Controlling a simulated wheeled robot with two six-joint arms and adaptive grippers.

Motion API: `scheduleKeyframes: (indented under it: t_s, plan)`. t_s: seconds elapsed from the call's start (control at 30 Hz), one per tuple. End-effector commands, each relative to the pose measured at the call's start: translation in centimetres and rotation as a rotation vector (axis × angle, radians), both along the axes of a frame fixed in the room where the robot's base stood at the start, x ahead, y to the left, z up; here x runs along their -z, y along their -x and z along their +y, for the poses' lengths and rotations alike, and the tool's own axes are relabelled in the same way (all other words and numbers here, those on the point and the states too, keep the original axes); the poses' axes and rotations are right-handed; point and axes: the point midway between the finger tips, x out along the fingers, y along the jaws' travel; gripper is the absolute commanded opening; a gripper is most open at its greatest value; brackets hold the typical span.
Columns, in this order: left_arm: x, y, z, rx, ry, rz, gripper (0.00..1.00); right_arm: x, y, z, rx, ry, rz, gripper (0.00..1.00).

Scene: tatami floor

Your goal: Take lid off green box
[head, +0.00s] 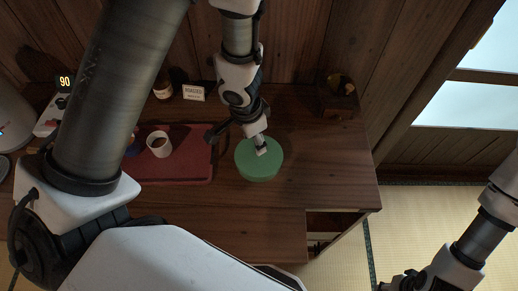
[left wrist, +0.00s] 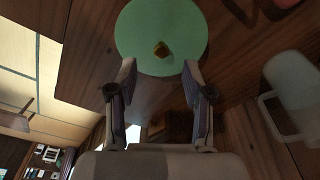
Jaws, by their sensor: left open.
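The round green box (head: 259,165) with its lid on stands on the wooden counter. In the left wrist view the green lid (left wrist: 180,25) has a small brown-gold knob (left wrist: 161,48) at its middle. My left gripper (head: 261,146) is over the box, and in the head view it hides the knob. In the left wrist view the left gripper's fingers (left wrist: 159,72) are spread and empty, with the knob ahead of the gap between them. My right gripper (head: 389,285) is partly in view at the bottom right, cut by the frame edge, its jaws unclear.
A red tray (head: 184,172) with a white cup (head: 155,150) is left of the box. A small sign (head: 194,93) and a jar (head: 163,90) stand behind. A dark wooden device (head: 337,96) is back right. The counter right of the box is clear.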

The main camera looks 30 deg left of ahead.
Motion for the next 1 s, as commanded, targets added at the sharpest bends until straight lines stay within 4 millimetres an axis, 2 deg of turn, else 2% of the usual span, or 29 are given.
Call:
scheduleKeyframes:
  t_s: [0.03,0.13,0.3,0.4,0.57,0.6,0.73,1.0]
  plan:
    - [1.4,-0.1,0.0,0.001,0.000,0.000,0.50,1.3,0.0,0.0,0.000,0.000,0.001,0.40]
    - [2.5,-0.3,0.0,0.000,0.001,-0.001,0.50,2.2,0.0,0.0,0.001,0.000,0.000,0.40]
    - [5.8,-0.8,0.0,0.000,0.001,-0.001,0.50,5.2,0.0,-0.1,0.001,0.000,0.000,0.40]
    - [6.4,-0.9,-0.1,0.000,0.000,-0.001,0.50,5.6,0.0,-0.1,0.001,0.000,0.000,0.40]
    - [6.0,-0.9,-0.1,0.000,0.000,-0.001,0.50,5.2,-0.1,0.0,0.001,0.000,-0.001,0.40]
    - [6.0,-0.9,-0.1,0.000,0.000,-0.001,0.47,5.2,-0.1,0.0,0.001,0.000,-0.001,0.40]
    - [6.0,-0.9,-0.1,0.000,0.000,-0.001,0.01,5.2,-0.1,0.0,0.001,0.000,-0.001,0.40]
    - [6.0,-0.9,-0.1,0.000,0.000,-0.001,0.00,5.2,0.0,0.0,0.001,0.000,0.000,0.40]
